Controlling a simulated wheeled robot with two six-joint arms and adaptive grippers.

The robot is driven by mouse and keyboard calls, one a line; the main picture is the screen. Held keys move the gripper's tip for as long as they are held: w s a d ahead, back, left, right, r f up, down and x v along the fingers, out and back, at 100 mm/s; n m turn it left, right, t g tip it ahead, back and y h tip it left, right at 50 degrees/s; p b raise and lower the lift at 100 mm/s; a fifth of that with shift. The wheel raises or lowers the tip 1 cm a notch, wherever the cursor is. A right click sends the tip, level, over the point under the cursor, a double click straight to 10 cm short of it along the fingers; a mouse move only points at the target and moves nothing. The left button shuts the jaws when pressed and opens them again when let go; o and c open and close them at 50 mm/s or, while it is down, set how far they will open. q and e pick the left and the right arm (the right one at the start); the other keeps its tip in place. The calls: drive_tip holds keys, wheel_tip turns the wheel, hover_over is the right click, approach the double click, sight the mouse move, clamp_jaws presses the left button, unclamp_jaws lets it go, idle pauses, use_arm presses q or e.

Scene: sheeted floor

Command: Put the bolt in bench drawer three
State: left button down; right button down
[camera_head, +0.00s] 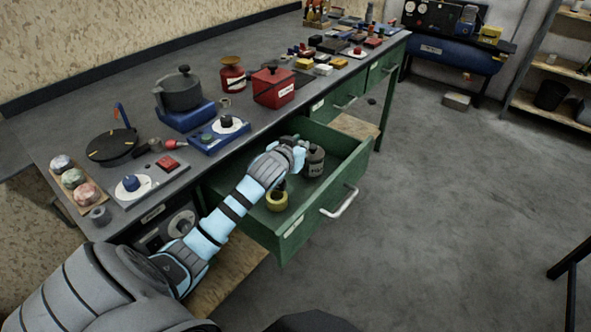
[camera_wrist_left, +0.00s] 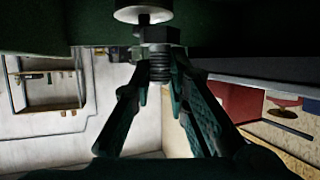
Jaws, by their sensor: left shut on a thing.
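My left gripper (camera_head: 294,152) is over the open green drawer (camera_head: 318,218), toward its rear part. In the left wrist view its two fingers (camera_wrist_left: 160,78) are shut on a dark bolt (camera_wrist_left: 159,64). The bolt's hex head points to the top of that view, and its threaded shank is between the fingertips. In the head view the bolt is too small and hidden to make out. No number on the drawer can be read. My right gripper is not in view.
The workbench (camera_head: 60,137) above carries a red box (camera_head: 273,88), a grey pot (camera_head: 179,92) and several tools. More green drawers (camera_head: 340,97) lie farther along, shut.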

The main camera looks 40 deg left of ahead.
use_arm(q)
wheel_tip(320, 180, down, 8)
drive_tip(key=shift+b, duration=1.25)
drive_tip(key=shift+f, duration=0.55)
drive_tip(key=c, duration=1.6)
unclamp_jaws()
drive_tip(key=shift+o, duration=0.2)
drive_tip(key=shift+r, duration=0.15)
